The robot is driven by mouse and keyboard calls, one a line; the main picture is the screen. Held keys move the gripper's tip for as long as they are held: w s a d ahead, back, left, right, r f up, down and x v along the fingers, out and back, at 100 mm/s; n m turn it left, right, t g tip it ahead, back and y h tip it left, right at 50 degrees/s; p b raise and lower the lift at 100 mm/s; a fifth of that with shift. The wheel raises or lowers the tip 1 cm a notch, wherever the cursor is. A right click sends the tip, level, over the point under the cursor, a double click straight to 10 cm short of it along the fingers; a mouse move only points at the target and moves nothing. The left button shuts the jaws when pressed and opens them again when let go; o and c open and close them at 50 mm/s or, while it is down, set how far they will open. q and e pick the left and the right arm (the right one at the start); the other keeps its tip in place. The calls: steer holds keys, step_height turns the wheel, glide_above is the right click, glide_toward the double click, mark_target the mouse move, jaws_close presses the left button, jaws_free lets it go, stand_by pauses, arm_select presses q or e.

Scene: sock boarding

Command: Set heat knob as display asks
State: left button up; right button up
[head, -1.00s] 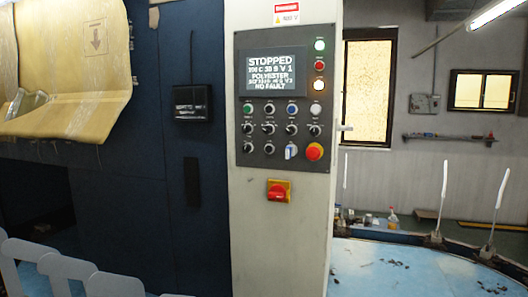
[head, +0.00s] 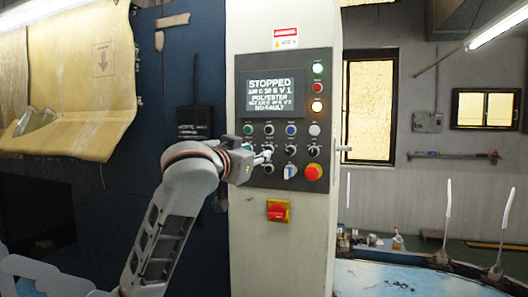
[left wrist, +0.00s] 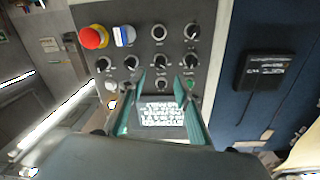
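The control panel (head: 285,95) is on a white cabinet. Its display (head: 270,94) reads STOPPED, with a blurred settings line, POLYESTER and NO FAULT. Several black knobs sit below it; their labels are too small to read, so I cannot tell which is heat. My left gripper (head: 264,156) is at the middle knob row, partly hiding its left side. In the upside-down left wrist view, the gripper's fingers (left wrist: 162,76) are apart, with a knob (left wrist: 161,62) just beyond the gap between their tips. Contact cannot be told. The display (left wrist: 162,113) shows between the fingers. My right gripper is not in view.
A red stop button (head: 313,172) and a blue-white switch (head: 290,172) are beside the knobs. A red-yellow main switch (head: 278,210) is lower on the cabinet. A dark blue panel with a black box (head: 194,121) is to the left. A light-blue table (head: 385,280) is lower right.

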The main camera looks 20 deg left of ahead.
mark_target(264, 150)
arm_select(q)
steer(key=w, duration=0.4)
steer(key=w+p, duration=0.1)
steer(key=w, duration=0.2)
steer(key=shift+d, duration=0.3)
jaws_close()
